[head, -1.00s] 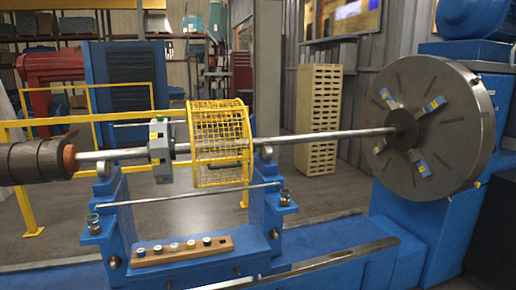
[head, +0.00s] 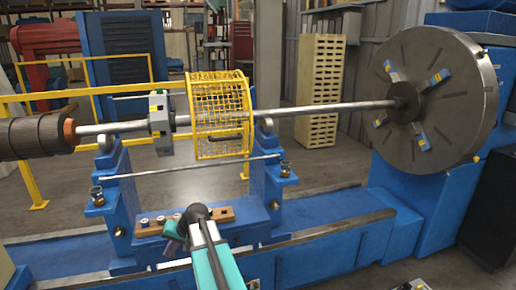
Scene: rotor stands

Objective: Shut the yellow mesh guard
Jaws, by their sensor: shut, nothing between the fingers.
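The yellow mesh guard (head: 218,100) is a curved cage at the shaft (head: 320,109), between the grey block and the right support. Its mesh rises above the shaft and its lower frame hangs below it. A dark bar (head: 229,137) shows low on its front. I cannot tell how far the guard stands open. My teal and grey arm reaches in from the bottom, and my gripper (head: 176,238) is low over the blue bed, below and left of the guard and apart from it. Its fingers are small and partly hidden; it is shut and empty.
The shaft runs right to a large round chuck (head: 433,100). A grey clamp block (head: 160,124) sits left of the guard. A thin rod (head: 190,167) crosses below it. A wooden strip with small pegs (head: 147,228) lies behind my arm. Blue supports stand either side.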

